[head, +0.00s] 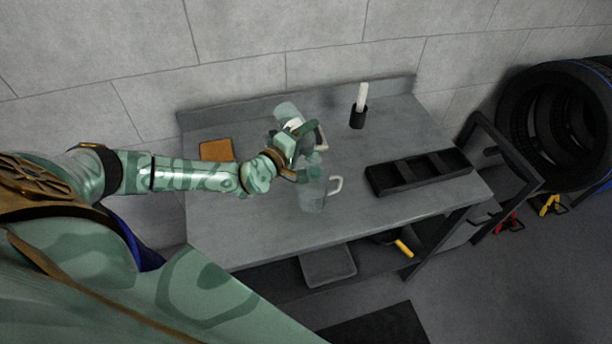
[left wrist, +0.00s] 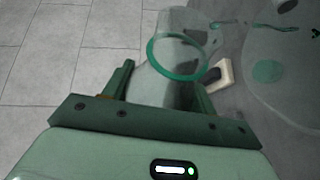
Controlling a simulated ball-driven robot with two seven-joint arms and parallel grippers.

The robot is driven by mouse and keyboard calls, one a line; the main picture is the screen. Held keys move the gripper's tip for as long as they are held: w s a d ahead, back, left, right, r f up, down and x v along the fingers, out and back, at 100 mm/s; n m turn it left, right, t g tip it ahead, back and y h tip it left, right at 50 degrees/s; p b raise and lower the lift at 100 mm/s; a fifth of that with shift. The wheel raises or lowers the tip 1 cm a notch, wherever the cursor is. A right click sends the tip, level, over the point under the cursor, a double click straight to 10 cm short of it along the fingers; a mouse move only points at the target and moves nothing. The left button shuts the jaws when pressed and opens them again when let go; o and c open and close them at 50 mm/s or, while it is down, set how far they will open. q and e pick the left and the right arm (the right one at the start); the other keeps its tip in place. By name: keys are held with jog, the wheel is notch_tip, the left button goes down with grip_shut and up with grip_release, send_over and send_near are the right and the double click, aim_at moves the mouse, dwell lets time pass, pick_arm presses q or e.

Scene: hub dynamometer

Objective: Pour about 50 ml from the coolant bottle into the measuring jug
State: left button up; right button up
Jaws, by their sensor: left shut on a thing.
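My left gripper (head: 297,148) is shut on the clear coolant bottle (head: 287,111) above the bench. The bottle is tilted, its broad end up at the back and its other end down toward the jug. In the left wrist view, the bottle (left wrist: 150,88) shows between the two fingers, with a green ring (left wrist: 178,62) beyond. The clear measuring jug (head: 312,193) stands upright on the bench just below and in front of the gripper, its pale handle to the right. Green shows near the jug's top; I cannot tell whether liquid is flowing. My right gripper is not in view.
On the grey bench (head: 235,235) lie a brown pad (head: 216,150) at left and a black divided tray (head: 418,172) at right. A black cup (head: 358,117) with a white stick stands at the back. Tyres (head: 555,120) stand at far right.

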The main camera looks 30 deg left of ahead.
aim_at(287, 113)
pick_arm(q)
jog(key=shift+a, duration=0.2)
dwell(0.3)
jog(key=shift+w+a+f, duration=0.1)
jog(key=shift+w+a, duration=0.05)
jog(key=shift+a, duration=0.35)
jog(key=shift+a, duration=0.1)
jog(key=shift+w+a, duration=0.5)
jog(key=shift+w, duration=0.15)
dwell(0.3)
jog(key=shift+r+m+t, duration=0.25)
jog(key=shift+m+t, duration=0.15)
jog(key=shift+m, duration=0.1)
dwell(1.6)
